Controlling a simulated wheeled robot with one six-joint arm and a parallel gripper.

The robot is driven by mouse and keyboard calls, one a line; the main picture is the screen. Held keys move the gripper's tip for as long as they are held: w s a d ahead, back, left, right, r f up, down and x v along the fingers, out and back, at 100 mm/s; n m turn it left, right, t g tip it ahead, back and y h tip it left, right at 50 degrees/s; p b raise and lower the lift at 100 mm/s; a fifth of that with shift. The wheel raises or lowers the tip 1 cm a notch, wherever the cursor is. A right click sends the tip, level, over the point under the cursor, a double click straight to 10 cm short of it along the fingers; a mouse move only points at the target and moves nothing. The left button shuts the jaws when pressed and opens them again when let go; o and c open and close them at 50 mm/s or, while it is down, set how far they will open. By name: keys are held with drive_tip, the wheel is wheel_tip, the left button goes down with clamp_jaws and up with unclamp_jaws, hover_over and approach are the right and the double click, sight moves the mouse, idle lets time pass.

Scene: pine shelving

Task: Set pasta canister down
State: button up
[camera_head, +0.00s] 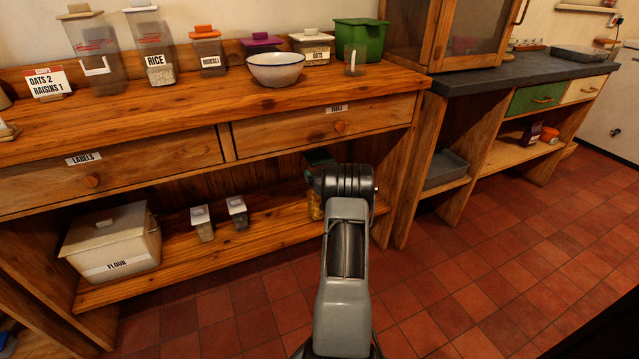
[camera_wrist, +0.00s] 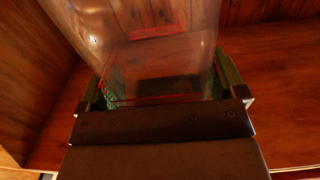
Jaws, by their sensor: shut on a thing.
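My gripper (camera_wrist: 165,92) is shut on a clear-walled canister (camera_wrist: 150,55), with one finger on each side of it. Red marks show on its wall in the wrist view. In the head view, my arm reaches to the right end of the lower shelf, and my arm hides most of the gripper. Beside the arm there, a yellowish part (camera_head: 315,205) of what looks like the pasta canister shows, with a dark green piece above it. I cannot tell whether the canister's base touches the shelf.
The lower shelf (camera_head: 262,232) holds a flour bin (camera_head: 112,243) and two small jars (camera_head: 202,223) to the left; the board between them and my arm is clear. Drawers overhang it. The counter above carries a white bowl (camera_head: 276,69), canisters and a green bin (camera_head: 361,38).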

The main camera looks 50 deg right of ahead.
drive_tip(key=shift+w+f+b, duration=0.1)
drive_tip(key=shift+f+b, duration=0.8)
drive_tip(key=shift+f, duration=0.85)
drive_tip(key=o, duration=1.4)
drive_tip(key=shift+f, duration=0.1)
drive_tip(key=shift+c, duration=0.2)
